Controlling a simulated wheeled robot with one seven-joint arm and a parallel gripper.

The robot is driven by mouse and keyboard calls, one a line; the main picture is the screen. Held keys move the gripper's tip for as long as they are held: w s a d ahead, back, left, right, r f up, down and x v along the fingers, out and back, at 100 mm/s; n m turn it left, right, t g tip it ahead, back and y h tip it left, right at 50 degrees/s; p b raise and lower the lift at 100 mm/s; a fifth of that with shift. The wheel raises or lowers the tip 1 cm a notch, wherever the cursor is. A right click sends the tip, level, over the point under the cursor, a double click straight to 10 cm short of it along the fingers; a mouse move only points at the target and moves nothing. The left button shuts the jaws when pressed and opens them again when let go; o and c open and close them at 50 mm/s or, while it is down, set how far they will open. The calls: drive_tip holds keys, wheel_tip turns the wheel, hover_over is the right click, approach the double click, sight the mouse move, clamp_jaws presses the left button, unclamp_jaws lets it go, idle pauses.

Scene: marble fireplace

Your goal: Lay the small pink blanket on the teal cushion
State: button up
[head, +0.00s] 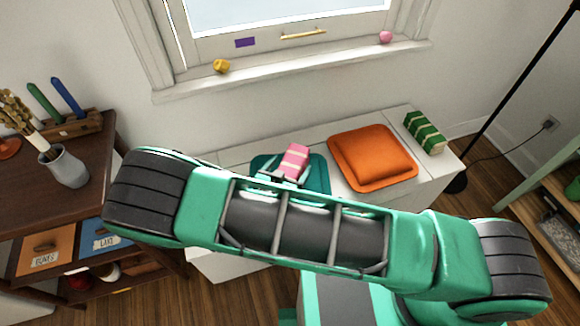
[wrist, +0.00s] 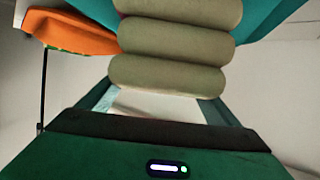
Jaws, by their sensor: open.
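The small pink blanket (head: 295,158), folded with pale bands, shows at the teal cushion (head: 318,172) on the white bench. The wrist view shows its stacked, rounded folds (wrist: 172,45) in olive-tan shade, with the teal cushion (wrist: 270,18) on either side behind it. My gripper (head: 288,178) is open at the blanket's near end, with its fingers just short of the folds in the wrist view (wrist: 165,95). My arm hides the cushion's front part. I cannot tell whether the blanket's full underside touches the cushion.
An orange cushion (head: 372,156) and a green striped folded cloth (head: 424,132) lie to the right on the bench (head: 345,192). A dark wood cabinet (head: 95,165) with a grey vase (head: 66,168) stands left. The windowsill (head: 300,66) is behind; a black pole (head: 508,85) stands right.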

drive_tip(key=v, duration=1.2)
drive_tip(key=w+d+r+m+g+h, duration=0.15)
drive_tip(key=d+r+g, duration=0.55)
drive_tip(key=d, duration=0.7)
drive_tip(key=w+d+r+m+g, duration=0.15)
drive_tip(key=d+r+g, duration=0.25)
drive_tip(key=d+r, duration=0.8)
drive_tip(key=s+d+r+y, duration=0.3)
drive_tip(key=s+d+r, duration=0.2)
drive_tip(key=s+d, duration=0.3)
drive_tip(key=s+d+r+n+g+y, duration=0.1)
drive_tip(key=s+d+r+y, duration=0.3)
drive_tip(key=s+d, duration=0.4)
drive_tip(key=s+r, duration=0.1)
drive_tip(key=s, duration=0.4)
drive_tip(key=shift+s+r, duration=0.25)
drive_tip(key=shift+r, duration=0.1)
